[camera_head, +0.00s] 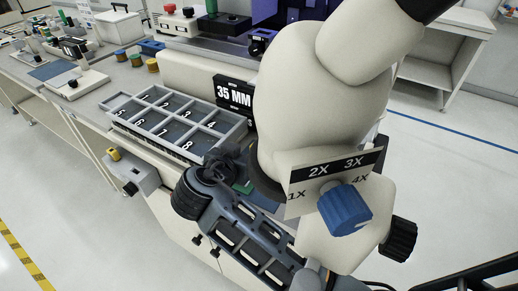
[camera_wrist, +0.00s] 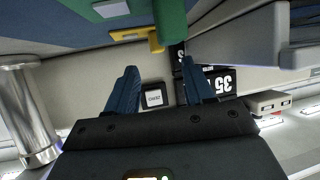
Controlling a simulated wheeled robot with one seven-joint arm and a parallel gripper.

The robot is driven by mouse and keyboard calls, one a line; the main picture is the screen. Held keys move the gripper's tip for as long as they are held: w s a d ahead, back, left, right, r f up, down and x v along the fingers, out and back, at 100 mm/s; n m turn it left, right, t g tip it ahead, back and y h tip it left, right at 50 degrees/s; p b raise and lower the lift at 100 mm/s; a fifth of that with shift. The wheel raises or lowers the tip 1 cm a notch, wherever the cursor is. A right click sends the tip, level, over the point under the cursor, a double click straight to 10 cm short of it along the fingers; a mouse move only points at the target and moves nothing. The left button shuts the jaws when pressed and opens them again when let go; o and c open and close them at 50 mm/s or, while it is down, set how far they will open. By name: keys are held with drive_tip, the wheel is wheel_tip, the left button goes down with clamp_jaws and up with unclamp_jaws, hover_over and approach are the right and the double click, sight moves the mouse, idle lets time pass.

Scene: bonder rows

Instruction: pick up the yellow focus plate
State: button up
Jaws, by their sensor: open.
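In the wrist view my gripper (camera_wrist: 158,80) has its two blue fingers spread with a gap between them. A small black block with a white label (camera_wrist: 153,98) shows beyond that gap, apart from the fingers. I cannot tell for sure that this yellow piece is the focus plate. In the head view the white body with the magnification dial hides much of my gripper's surroundings, and I see no clear focus plate there.
The white body with a blue knob (camera_head: 344,208) stands close on the right. A grey compartment tray (camera_head: 113,112) with numbered cells sits on the bench to the left, near a black 35 MM sign (camera_head: 234,96).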

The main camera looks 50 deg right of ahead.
drive_tip(key=p+x, duration=0.1)
drive_tip(key=x, duration=0.4)
drive_tip(key=shift+s+f, duration=0.1)
clamp_jaws()
idle(0.3)
